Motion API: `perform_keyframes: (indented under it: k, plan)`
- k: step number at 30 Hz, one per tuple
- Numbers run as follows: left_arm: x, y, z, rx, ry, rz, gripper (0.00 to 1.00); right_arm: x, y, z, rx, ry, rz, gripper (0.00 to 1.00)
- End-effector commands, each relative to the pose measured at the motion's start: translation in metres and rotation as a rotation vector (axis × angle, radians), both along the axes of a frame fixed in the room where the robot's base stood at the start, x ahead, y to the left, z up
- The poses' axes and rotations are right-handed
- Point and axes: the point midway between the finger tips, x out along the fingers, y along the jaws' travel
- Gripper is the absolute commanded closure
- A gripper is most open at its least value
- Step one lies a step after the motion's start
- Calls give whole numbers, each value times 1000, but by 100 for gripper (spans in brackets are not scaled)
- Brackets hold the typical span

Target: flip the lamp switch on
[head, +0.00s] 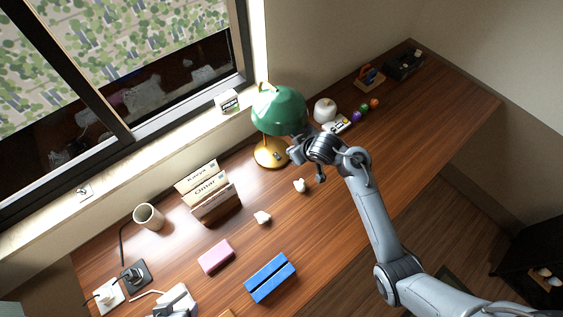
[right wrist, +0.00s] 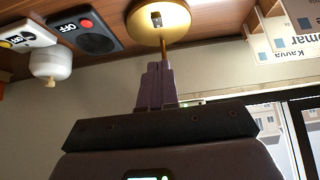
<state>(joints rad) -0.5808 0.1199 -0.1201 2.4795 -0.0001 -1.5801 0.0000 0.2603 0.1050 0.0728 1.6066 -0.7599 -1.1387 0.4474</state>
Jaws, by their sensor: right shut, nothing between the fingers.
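The desk lamp has a green shade (head: 278,110) and a round gold base (head: 266,158) on the wooden desk. The base also shows at the top of the right wrist view (right wrist: 178,14), where a small dark switch (right wrist: 156,19) sits on it and the thin stem (right wrist: 164,52) rises from it. My right gripper (head: 294,156) is just right of the lamp base in the head view. Its fingers (right wrist: 154,68) are shut and empty, pointing toward the base with the switch beyond their tips. I cannot tell any contact with the switch. My left gripper is not in view.
A dark box with a red button (right wrist: 86,23) and a white box with a yellow button (right wrist: 25,36) stand beside the lamp, near a white rounded object (right wrist: 50,66). A card holder (head: 215,205), pink block (head: 216,256) and blue block (head: 270,277) lie toward the front left.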

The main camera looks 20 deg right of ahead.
Motion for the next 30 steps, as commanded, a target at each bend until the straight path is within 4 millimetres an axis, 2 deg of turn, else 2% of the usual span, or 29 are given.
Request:
perform_keyframes:
  k: [1,3,20,26,30]
  plan:
    - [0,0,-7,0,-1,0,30,4,0,-4,3,-5,1,100]
    - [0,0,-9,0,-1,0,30,8,0,-3,6,-10,3,100]
    - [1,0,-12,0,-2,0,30,12,1,-5,9,-12,5,100]
    - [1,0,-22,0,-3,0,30,23,4,-23,7,-12,7,100]
    - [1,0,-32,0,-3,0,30,37,8,-42,8,-11,6,100]
